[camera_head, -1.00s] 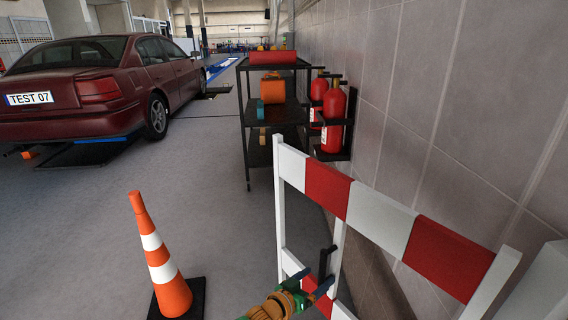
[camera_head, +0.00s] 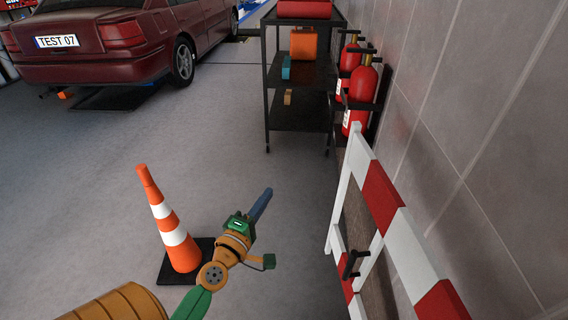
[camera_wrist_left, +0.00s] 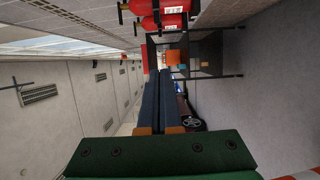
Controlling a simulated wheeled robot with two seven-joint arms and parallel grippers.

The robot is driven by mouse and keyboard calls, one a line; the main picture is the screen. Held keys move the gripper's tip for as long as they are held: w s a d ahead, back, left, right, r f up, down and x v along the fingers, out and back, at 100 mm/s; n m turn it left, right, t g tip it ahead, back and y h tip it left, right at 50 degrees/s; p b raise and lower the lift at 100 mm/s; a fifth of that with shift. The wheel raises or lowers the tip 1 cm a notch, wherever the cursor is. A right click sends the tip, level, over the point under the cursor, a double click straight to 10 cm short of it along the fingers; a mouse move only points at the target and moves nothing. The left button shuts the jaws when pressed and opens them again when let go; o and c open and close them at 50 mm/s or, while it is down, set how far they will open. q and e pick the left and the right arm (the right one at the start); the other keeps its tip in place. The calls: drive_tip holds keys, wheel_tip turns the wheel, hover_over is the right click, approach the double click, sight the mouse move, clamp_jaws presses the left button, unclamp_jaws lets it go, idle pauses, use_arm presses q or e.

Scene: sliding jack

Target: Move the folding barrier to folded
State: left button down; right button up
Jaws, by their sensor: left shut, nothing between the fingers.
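The folding barrier (camera_head: 381,196) stands at the right in the head view, beside the wall. It has a red-and-white striped top rail, white posts and a black handle (camera_head: 352,264). Its near end is cut off by the frame's lower edge. I cannot tell whether it lies flat against the wall. My left gripper (camera_head: 262,203) is shut and empty, left of the barrier and apart from its handle. Its closed blue fingers also show in the left wrist view (camera_wrist_left: 161,100). The barrier is not clearly seen there. My right gripper is not in view.
A striped traffic cone (camera_head: 172,228) stands on the floor just left of my left gripper. A black shelf cart (camera_head: 297,88) and red fire extinguishers (camera_head: 360,97) stand ahead by the wall. A dark red car (camera_head: 110,45) is at the back left. Floor between cone and cart is clear.

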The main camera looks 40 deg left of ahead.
use_arm(q)
drive_tip(key=w, duration=1.3)
drive_tip(key=shift+w+d+f+p, duration=0.15)
drive_tip(key=shift+d+f+p, duration=0.15)
drive_tip(key=shift+d+f, duration=0.1)
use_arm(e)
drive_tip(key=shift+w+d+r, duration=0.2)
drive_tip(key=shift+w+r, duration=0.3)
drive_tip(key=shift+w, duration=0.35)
use_arm(q)
drive_tip(key=shift+d, duration=0.1)
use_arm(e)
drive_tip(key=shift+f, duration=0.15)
